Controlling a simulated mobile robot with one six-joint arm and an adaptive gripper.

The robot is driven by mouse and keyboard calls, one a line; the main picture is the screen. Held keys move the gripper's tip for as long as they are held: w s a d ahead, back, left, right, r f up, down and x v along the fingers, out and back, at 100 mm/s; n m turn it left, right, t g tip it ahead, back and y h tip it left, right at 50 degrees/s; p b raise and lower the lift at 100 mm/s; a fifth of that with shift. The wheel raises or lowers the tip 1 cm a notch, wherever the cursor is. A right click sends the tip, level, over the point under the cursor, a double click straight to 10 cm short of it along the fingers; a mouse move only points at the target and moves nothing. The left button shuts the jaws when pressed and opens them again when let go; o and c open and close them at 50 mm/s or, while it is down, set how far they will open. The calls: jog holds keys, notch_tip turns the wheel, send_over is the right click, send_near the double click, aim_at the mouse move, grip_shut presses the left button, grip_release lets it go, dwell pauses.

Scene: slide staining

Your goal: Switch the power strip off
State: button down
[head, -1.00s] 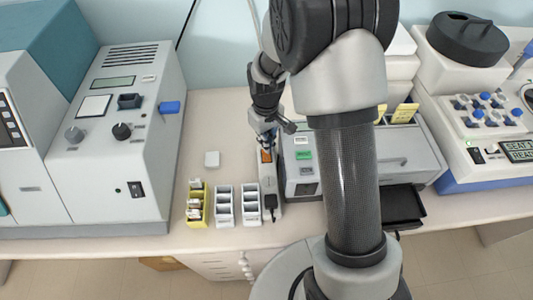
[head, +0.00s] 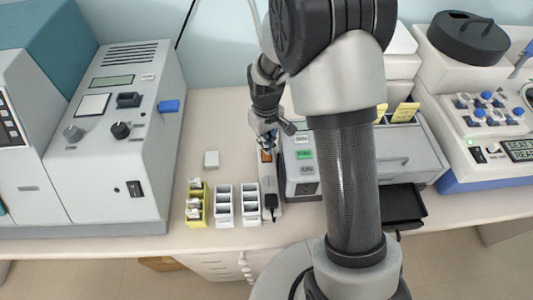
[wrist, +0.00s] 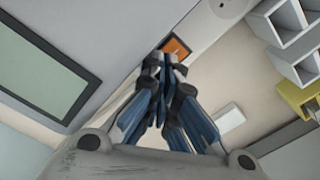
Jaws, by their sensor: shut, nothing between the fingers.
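The power strip (head: 268,186) is a long pale bar on the bench, lying between the white racks and the grey printer-like machine. Its orange rocker switch (head: 266,156) is near its far end, and it also shows in the wrist view (wrist: 177,48), just beyond the fingertips. A black plug (head: 270,201) sits at the near end of the strip. My gripper (head: 267,141) is shut and empty, pointing down over the strip close to the switch. In the wrist view its fingertips (wrist: 165,62) partly cover the switch's edge. I cannot tell whether they touch it.
The grey machine (head: 395,155) with a green button stands close on the right. A yellow rack (head: 205,213) and white racks (head: 224,205) stand to the left. A small white block (head: 211,159) lies behind them. The bench (head: 220,115) behind is clear.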

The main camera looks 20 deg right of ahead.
jog(key=shift+f+b, duration=0.45)
jog(key=shift+f, duration=0.2)
jog(key=shift+r, duration=0.1)
jog(key=shift+r+p, duration=2.65)
jog(key=shift+r, duration=0.8)
jog(key=shift+r, duration=0.1)
notch_tip(320, 180, up, 8)
jog(key=r+m+t+b, duration=0.1)
send_over(269, 160)
jog(key=s+r+m+t+b, duration=0.1)
jog(key=s+r, duration=0.3)
jog(key=s, duration=0.6)
jog(key=s+r+m+t+b, duration=0.1)
jog(key=s+r, duration=0.4)
jog(key=s, duration=0.5)
jog(key=shift+s+m+t+b, duration=0.35)
jog(key=shift+m+t+b, duration=0.05)
jog(key=shift+t+b, duration=0.45)
